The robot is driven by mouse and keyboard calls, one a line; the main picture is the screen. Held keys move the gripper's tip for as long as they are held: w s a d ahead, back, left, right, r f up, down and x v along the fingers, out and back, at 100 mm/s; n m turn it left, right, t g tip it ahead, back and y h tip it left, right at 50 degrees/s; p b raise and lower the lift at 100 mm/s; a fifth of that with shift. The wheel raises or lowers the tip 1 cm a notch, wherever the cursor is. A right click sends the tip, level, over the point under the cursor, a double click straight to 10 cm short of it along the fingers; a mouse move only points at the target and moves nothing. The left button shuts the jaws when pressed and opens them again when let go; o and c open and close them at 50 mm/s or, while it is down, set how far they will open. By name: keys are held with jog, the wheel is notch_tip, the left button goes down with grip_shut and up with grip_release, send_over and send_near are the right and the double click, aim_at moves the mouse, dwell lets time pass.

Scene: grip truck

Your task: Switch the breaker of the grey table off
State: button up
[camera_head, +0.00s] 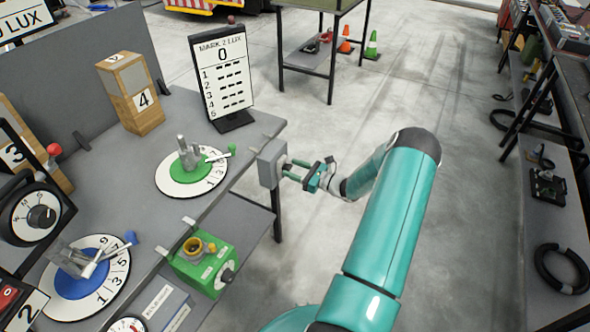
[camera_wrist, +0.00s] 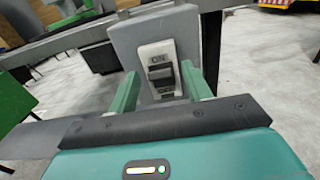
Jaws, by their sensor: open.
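The breaker is a grey box (camera_head: 270,163) fixed to the right edge of the grey table (camera_head: 262,122). In the wrist view the breaker (camera_wrist: 126,45) fills the upper middle. It has a white plate with "ON" at its top and a dark rocker switch (camera_wrist: 160,74). My gripper (camera_head: 302,172) is open, with its teal fingers pointing at the breaker's face. In the wrist view the fingers of my gripper (camera_wrist: 160,85) stand left and right of the switch plate. I cannot tell whether they touch the box. The lower part of the plate is partly hidden.
The grey table holds a sign board (camera_head: 222,75), a wooden block marked 4 (camera_head: 132,92) and a green dial (camera_head: 193,171). Shelving (camera_head: 545,130) lines the right. Open concrete floor (camera_head: 470,240) lies between.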

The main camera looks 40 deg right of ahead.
jog(key=c, duration=1)
